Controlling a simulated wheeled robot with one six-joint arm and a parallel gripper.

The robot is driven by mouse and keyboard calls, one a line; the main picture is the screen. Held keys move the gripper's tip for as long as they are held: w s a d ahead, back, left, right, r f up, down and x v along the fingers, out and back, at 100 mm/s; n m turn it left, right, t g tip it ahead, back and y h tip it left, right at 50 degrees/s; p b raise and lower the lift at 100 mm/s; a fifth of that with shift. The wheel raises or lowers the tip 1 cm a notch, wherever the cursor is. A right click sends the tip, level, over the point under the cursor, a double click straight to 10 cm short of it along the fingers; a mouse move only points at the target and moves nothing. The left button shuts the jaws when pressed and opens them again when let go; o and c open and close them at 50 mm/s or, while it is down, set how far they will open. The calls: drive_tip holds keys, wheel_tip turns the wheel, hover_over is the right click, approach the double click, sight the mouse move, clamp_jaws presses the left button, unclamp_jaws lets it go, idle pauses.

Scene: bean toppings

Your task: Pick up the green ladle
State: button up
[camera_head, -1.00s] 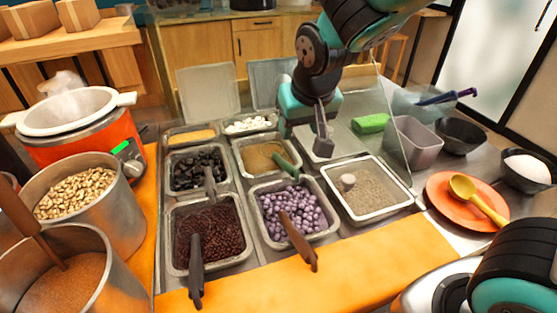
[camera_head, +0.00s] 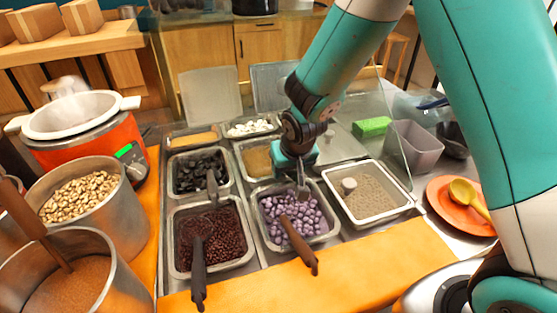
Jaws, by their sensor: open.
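My gripper (camera_head: 303,190) is open and points down near the front right corner of the pan of tan powder (camera_head: 257,160). Its fingers show in front of the back edge of the pan of purple cubes (camera_head: 291,213). The green ladle, which lay in the tan powder with its handle over the front right rim, is now hidden behind my gripper. I cannot tell whether the fingers are around the handle or touching it.
Dark brown ladles rest in the red bean pan (camera_head: 212,240) and the purple cube pan. A pan of grey-brown grains (camera_head: 368,192) stands to the right. A glass guard (camera_head: 394,140) rises behind it. An orange plate with a yellow ladle (camera_head: 463,192) is farther right.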

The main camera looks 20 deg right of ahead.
drive_tip(key=shift+w+f, duration=0.1)
drive_tip(key=shift+f, duration=0.1)
clamp_jaws()
drive_tip(key=shift+r, duration=0.1)
